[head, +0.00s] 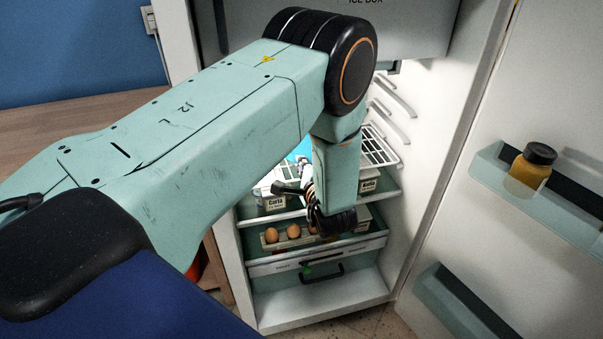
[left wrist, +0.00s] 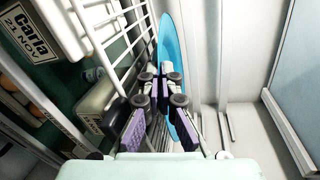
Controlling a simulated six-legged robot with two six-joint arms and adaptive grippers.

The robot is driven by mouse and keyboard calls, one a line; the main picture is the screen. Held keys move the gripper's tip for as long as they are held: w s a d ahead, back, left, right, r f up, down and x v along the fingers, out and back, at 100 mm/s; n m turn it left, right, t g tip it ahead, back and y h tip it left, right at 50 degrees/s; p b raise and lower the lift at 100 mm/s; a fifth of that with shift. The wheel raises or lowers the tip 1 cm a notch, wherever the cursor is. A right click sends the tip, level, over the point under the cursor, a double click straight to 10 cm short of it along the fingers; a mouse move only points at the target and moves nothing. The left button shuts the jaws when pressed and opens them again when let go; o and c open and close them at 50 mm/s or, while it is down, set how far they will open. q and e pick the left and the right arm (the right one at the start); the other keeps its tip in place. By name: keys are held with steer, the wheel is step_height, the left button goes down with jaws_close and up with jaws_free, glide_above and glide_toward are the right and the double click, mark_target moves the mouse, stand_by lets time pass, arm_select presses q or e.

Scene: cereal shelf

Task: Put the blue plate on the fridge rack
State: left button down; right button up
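The blue plate (left wrist: 172,40) stands on edge in the left wrist view, close to the side of a white wire rack (left wrist: 116,40). In the head view only a small blue part of the plate (head: 301,150) shows behind my arm. My left gripper (left wrist: 160,76) reaches into the fridge beside the rack. In the head view my left gripper (head: 310,196) points away, partly hidden. My right gripper is not in view.
Eggs (head: 293,231) lie on a lower shelf with labelled cartons (head: 276,201) above them. A drawer (head: 318,263) is below. The open fridge door at right holds a yellow jar (head: 529,171).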

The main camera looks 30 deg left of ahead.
arm_select(q)
step_height(320, 180, down, 2)
steer(key=shift+w+f+b, duration=0.15)
steer(key=shift+b, duration=0.15)
steer(key=shift+r, duration=0.2)
steer(key=shift+f, duration=0.2)
steer(key=c, duration=1.5)
jaws_free()
